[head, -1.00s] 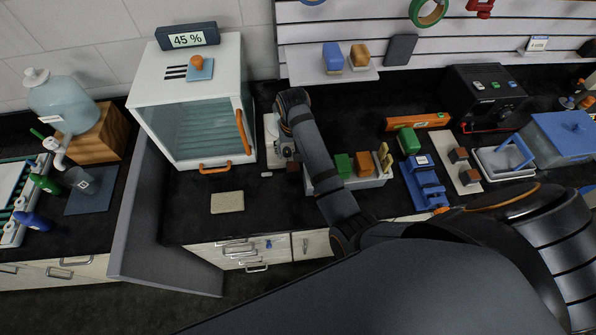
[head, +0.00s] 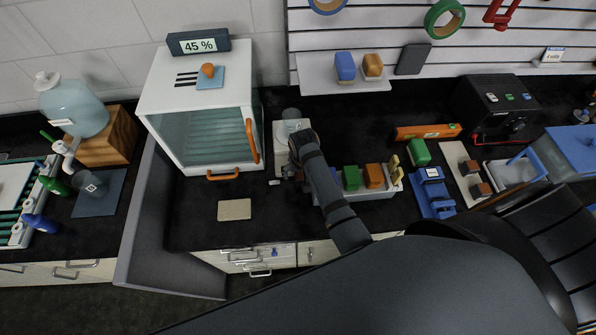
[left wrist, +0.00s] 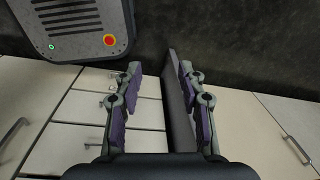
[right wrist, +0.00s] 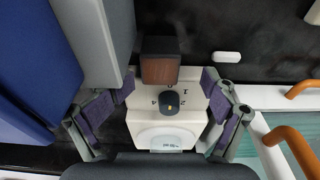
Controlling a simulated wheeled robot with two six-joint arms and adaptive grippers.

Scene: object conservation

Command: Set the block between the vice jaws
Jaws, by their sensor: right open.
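A block with a brown face and dark sides (right wrist: 160,68) shows in the right wrist view, just beyond a white device with a dial (right wrist: 168,130). My right gripper (right wrist: 168,84) is open, its fingers on either side of the dial and the block's near edge, with nothing held. In the head view the right gripper (head: 290,172) is over the front of the white device (head: 281,150), and the block is hard to make out there. The blue vice (head: 432,192) stands to the right on the bench. My left gripper (left wrist: 165,100) is open, with a dark upright panel (left wrist: 178,90) showing between its fingers.
A pale bin with coloured blocks (head: 378,192) lies right of my right gripper. A glass-fronted cabinet (head: 205,135) stands left of it. A tan pad (head: 234,209) lies on otherwise clear bench. More dark blocks (head: 470,167) sit on a pale strip right of the vice.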

